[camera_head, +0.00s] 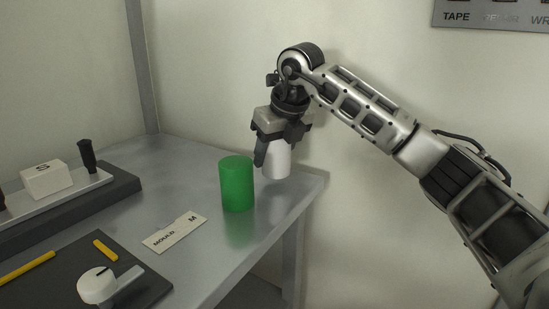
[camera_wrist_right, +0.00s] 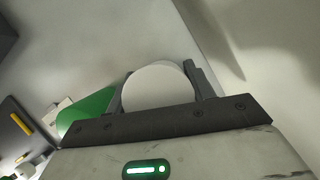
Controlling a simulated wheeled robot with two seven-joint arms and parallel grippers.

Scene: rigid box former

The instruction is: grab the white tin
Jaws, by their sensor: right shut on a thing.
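The white tin (camera_head: 277,163) is a plain white cylinder near the right corner of the metal table. My right gripper (camera_head: 272,156) comes down from above and is shut on it, with a finger on either side. In the right wrist view the tin's round white top (camera_wrist_right: 158,86) shows between the two fingers (camera_wrist_right: 160,92). The tin looks upright; I cannot tell whether its base touches the table. My left gripper is not in view.
A green cylinder (camera_head: 237,184) stands just left of the tin. A "MOULD M" card (camera_head: 175,232) lies on the metal table (camera_head: 200,150). A dark panel with a white knob (camera_head: 97,284) and a block marked S (camera_head: 45,180) are at left. A wall is close behind.

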